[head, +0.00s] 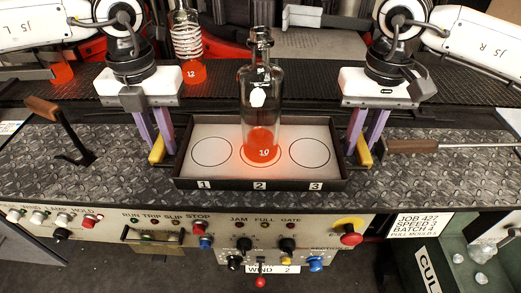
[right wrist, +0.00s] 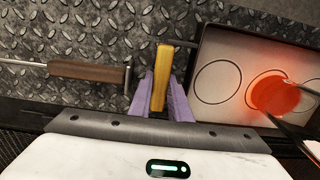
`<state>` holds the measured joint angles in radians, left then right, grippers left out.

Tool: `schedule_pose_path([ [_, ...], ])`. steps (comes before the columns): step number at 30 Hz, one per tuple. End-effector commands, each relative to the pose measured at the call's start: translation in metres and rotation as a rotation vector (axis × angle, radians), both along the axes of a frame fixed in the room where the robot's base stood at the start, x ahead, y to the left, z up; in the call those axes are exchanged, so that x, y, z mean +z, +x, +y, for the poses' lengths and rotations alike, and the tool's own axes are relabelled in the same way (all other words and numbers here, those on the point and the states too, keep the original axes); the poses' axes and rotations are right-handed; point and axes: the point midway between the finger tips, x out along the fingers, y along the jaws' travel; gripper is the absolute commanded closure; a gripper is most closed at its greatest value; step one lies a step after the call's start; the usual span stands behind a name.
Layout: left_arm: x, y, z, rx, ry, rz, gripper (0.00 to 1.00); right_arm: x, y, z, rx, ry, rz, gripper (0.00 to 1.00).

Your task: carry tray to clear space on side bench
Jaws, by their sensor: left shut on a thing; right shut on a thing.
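The tray (head: 225,185) is dark-rimmed with a pale floor and three circles marked 1, 2 and 3. It is level over the diamond-plate bench; I cannot tell whether it touches it. A clear bottle (head: 260,95) with a glowing orange base marked 10 stands upright on circle 2; circles 1 and 3 are empty. My left gripper (head: 158,148) is shut on the tray's left yellow handle (head: 156,151). My right gripper (head: 364,148) is shut on the right yellow handle (head: 364,153), which also shows between purple fingers in the right wrist view (right wrist: 161,75).
A wooden-handled lever (head: 60,125) stands left on the plate bench (head: 430,180). A wooden-handled rod (head: 412,146) lies close to the right gripper. Behind, a dark belt (head: 310,85) carries a bottle marked 12 (head: 188,40). A control panel (head: 180,228) runs along the front; a cullet bin (head: 430,270) is at right.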

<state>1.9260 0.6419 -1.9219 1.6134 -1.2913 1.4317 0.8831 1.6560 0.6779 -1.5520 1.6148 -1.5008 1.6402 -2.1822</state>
Motion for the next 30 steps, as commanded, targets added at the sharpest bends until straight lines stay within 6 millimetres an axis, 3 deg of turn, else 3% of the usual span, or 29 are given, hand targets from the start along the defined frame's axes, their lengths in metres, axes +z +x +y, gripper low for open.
schedule_pose_path([
  [16,0.008,0.001,0.0,0.002,-0.001,-0.004,1.0,0.009,0.001,0.0,-0.002,0.002,-0.005,1.0],
  [30,0.047,0.001,0.0,0.002,0.0,-0.003,1.0,0.048,0.001,0.0,-0.002,0.001,-0.004,1.0],
])
